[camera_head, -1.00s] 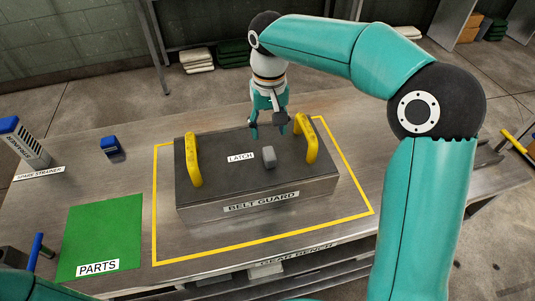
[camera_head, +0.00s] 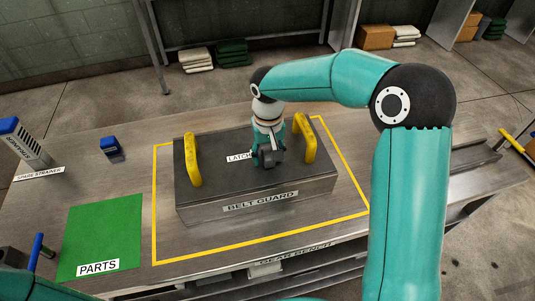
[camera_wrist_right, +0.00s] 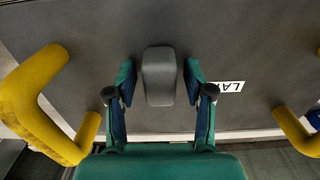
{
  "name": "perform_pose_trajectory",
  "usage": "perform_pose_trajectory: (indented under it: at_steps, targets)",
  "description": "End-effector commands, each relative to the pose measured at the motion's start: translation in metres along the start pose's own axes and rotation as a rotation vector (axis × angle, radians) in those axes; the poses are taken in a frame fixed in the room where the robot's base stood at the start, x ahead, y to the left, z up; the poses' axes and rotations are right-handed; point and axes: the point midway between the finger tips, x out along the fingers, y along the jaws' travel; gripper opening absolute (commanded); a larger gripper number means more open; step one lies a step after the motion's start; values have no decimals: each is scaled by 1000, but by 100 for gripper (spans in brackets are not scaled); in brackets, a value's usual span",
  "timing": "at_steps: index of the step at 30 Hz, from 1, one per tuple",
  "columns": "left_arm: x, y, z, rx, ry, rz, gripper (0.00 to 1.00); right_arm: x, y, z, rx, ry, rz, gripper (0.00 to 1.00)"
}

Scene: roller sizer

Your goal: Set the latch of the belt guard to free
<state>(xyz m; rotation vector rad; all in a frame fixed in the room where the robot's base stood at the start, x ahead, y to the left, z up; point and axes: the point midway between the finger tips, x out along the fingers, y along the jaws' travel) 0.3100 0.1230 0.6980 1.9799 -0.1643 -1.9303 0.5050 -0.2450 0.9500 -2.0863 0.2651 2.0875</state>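The belt guard (camera_head: 258,201) is a dark grey box with two yellow handles, standing inside a yellow outline on the bench. Its latch (camera_wrist_right: 158,76) is a small grey block on the lid, seen in the right wrist view between my fingers. My right gripper (camera_head: 268,158) is over the lid beside the partly covered LATCH label (camera_head: 238,158) and hides the latch in the head view. In the right wrist view, its fingers (camera_wrist_right: 160,85) stand open, one on each side of the latch, with gaps visible. My left gripper is not in view.
The yellow handles (camera_head: 193,160) and (camera_head: 309,137) rise on either side of the right gripper. A green PARTS mat (camera_head: 101,235) lies at left. A spare strainer (camera_head: 30,145) and a blue-topped block (camera_head: 111,146) stand at the back left. The bench right of the outline is mostly clear.

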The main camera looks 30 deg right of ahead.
Motion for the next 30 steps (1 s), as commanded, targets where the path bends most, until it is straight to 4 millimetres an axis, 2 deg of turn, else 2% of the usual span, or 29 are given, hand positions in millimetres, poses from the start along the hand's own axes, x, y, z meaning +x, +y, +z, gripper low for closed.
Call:
perform_pose_trajectory:
  at_steps: [1, 8, 16, 19, 30]
  targets:
    - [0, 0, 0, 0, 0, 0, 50, 0, 0, 0, 0, 0, 0, 40]
    - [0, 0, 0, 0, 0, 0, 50, 0, 0, 0, 0, 0, 0, 1]
    - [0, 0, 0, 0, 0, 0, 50, -1, 0, -1, 0, 0, 0, 0]
    - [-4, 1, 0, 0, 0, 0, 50, -2, 0, -7, 1, 0, 0, 0]
    - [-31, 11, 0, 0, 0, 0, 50, -4, 0, -66, 3, 0, -1, 0]
